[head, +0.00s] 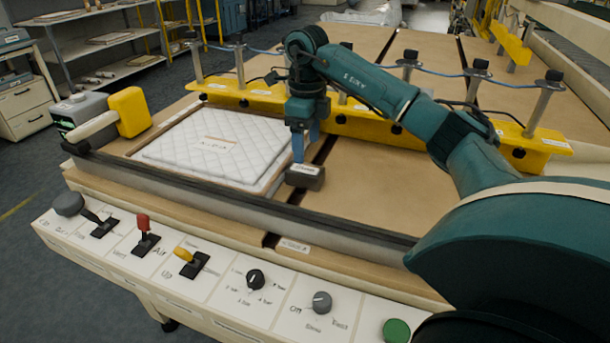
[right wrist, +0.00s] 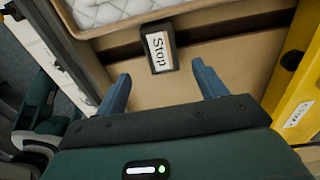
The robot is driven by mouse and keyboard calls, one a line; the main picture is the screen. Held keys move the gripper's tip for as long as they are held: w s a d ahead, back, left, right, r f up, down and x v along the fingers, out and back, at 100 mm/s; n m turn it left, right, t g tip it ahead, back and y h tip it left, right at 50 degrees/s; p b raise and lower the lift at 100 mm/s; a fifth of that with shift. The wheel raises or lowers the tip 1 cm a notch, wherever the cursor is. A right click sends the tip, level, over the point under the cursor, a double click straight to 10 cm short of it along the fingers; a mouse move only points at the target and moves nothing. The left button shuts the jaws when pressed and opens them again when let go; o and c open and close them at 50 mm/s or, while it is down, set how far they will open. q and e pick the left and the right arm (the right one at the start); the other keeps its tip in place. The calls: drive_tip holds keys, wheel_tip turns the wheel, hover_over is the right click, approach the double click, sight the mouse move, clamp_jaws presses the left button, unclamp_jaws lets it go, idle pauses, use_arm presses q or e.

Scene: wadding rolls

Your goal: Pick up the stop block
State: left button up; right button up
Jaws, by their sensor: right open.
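The stop block (head: 306,177) is a small dark block with a white label on top. It sits on the tan table over a dark slot, beside the right edge of the white quilted pad. In the right wrist view the stop block (right wrist: 159,50) shows its label reading "Stop". My right gripper (head: 299,152) points down close to the block in the head view. In the right wrist view my right gripper (right wrist: 160,82) is open and empty, its two blue fingers wide apart, with the block ahead of and between them, apart from both. My left gripper is not in view.
The quilted pad (head: 215,145) lies left of the block. A yellow bar (head: 370,122) with posts runs behind it. A dark rail (head: 240,195) and a control panel (head: 200,255) with levers and knobs line the front. Bare table lies right of the block.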

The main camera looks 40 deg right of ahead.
sight(305, 168)
wheel_tip(305, 168, down, 4)
drive_tip(key=shift+f, duration=0.15)
drive_tip(key=shift+w+f, duration=0.15)
drive_tip(key=shift+f, duration=1.25)
drive_tip(key=shift+w+f, duration=0.15)
drive_tip(key=shift+f, duration=1.25)
drive_tip(key=shift+c, duration=0.5)
drive_tip(key=c, duration=1.2)
drive_tip(key=shift+r, duration=0.1)
drive_tip(key=shift+c, duration=0.4)
